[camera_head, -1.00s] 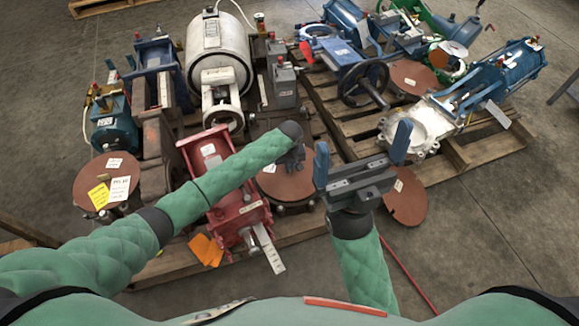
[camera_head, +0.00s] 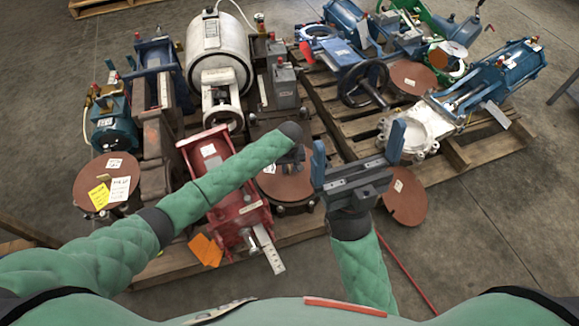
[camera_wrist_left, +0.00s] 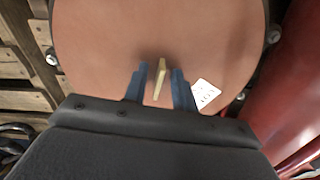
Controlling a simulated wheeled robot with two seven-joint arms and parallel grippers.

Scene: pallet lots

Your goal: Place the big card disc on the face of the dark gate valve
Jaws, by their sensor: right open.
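A brown card disc (camera_head: 296,185) lies flat over a round flange with bolts at its rim, in the middle of the front pallet edge. It fills much of the left wrist view (camera_wrist_left: 100,40), with a white label and an upright tan tab (camera_wrist_left: 160,80). My left gripper (camera_wrist_left: 160,85) is over this disc, its blue fingers on either side of the tab with small gaps. In the head view its fingers are mostly hidden by my wrist. My right gripper (camera_head: 357,155) is open and empty, to the right of the disc. The dark valve body under the disc is mostly hidden.
Other brown discs lie at the left (camera_head: 88,172), at the right (camera_head: 405,195) and at the back (camera_head: 412,77). A red valve (camera_head: 235,190) stands close left of the flange. A white-flanged blue valve (camera_head: 480,85) lies at right. Bare floor is at far right.

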